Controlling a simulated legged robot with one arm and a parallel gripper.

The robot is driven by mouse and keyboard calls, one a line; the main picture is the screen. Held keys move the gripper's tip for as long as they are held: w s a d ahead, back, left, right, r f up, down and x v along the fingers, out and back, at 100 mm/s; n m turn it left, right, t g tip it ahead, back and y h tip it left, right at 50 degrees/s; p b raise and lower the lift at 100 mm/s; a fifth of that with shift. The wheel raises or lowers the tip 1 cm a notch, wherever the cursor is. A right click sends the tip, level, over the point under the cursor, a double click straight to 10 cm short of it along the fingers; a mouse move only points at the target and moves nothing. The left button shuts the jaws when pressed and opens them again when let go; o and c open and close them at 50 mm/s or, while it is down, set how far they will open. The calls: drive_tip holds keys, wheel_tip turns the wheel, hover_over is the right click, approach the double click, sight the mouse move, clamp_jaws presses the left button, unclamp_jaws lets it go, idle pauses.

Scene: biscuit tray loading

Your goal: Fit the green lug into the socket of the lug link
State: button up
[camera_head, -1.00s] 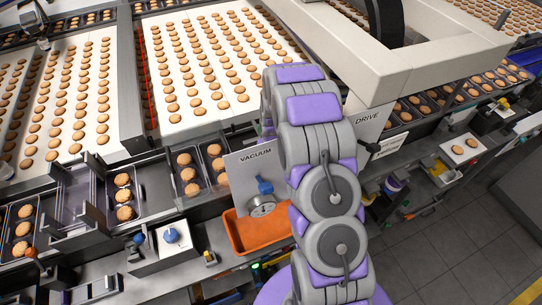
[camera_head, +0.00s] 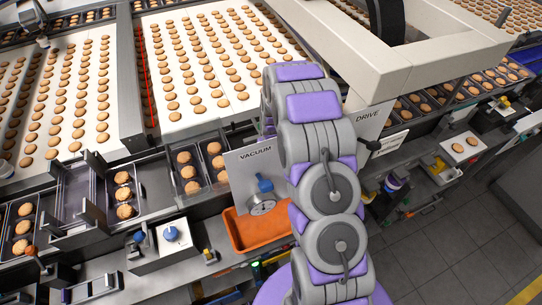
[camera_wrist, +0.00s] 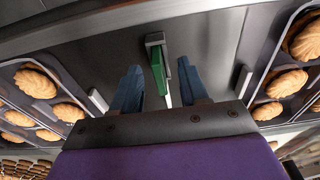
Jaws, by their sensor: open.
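In the wrist view, my gripper (camera_wrist: 161,86) is open, with one blue-grey finger on each side. A narrow green piece, which looks like the green lug (camera_wrist: 158,70), shows between the fingers, next to a light grey bracket (camera_wrist: 154,39). More green shows close beside the right finger; I cannot tell whether it touches. The socket of the lug link cannot be made out in either view. In the head view, my arm hides the gripper and the lug.
Trays of biscuits (camera_wrist: 22,112) lie on both sides of the gripper in the wrist view. In the head view, an orange bin (camera_head: 248,238) and the VACUUM panel (camera_head: 252,165) stand left of my arm. The white DRIVE frame (camera_head: 395,60) stands behind it, right.

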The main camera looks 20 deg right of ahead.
wheel_tip(320, 180, up, 17)
drive_tip(key=s, duration=0.2)
drive_tip(key=shift+p, duration=0.4)
